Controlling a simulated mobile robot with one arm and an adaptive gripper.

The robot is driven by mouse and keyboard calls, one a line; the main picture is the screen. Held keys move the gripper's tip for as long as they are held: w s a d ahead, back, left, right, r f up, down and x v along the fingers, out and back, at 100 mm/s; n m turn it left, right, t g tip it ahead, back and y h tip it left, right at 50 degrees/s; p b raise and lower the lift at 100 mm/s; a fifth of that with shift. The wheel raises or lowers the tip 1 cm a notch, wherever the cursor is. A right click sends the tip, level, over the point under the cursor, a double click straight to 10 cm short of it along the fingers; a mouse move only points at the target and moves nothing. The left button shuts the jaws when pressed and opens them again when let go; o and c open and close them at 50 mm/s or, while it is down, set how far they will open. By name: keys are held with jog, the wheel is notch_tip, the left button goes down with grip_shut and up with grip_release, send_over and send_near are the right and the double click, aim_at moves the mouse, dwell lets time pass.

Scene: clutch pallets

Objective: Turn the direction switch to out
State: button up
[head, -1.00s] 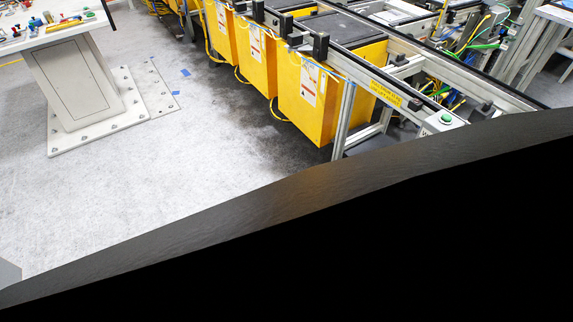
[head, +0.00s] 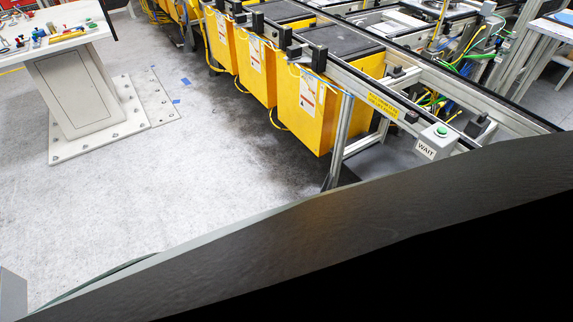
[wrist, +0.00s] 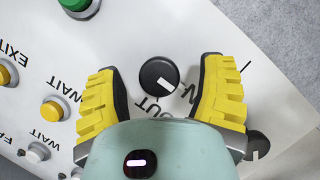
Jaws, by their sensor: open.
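A round black knob (wrist: 156,84) with a white pointer line sits on a white panel (wrist: 141,43) in the wrist view. Its pointer aims to the lower right of the picture. Upside-down lettering ending in "UT" is below it, and another label at its lower right is partly hidden. My gripper (wrist: 160,68) is open, with its yellow ribbed fingers on the left and right of the knob and a gap on each side. The knob does not show in the head view.
A green button (wrist: 75,4), yellow buttons (wrist: 52,110) and a second black knob (wrist: 258,145) are on the panel near my fingers. In the head view, a conveyor frame with yellow boxes (head: 305,105) and a WAIT button box (head: 432,143) stands beyond my dark body.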

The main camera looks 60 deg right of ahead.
jog(key=shift+o, duration=0.3)
grip_shut()
dwell(0.4)
jog(key=shift+w+f+m+b, duration=0.1)
jog(key=shift+w+m+b, duration=0.05)
jog(key=shift+m+b, duration=0.2)
jog(key=shift+f+m+g+b, duration=0.1)
jog(key=shift+m+g+b, duration=0.25)
jog(key=shift+b, duration=0.35)
jog(key=m+g+b, duration=0.1)
jog(key=m+b, duration=0.2)
jog(key=shift+w, duration=0.1)
jog(key=m+g+b, duration=0.1)
jog(key=m+b, duration=0.1)
jog(key=m, duration=0.2)
jog(key=shift+m+g, duration=0.3)
jog(key=shift+g, duration=0.05)
jog(key=shift+m+g+y+b, duration=0.3)
jog(key=shift+m+g+b, duration=0.35)
jog(key=shift+m, duration=0.85)
jog(key=shift+r, duration=0.2)
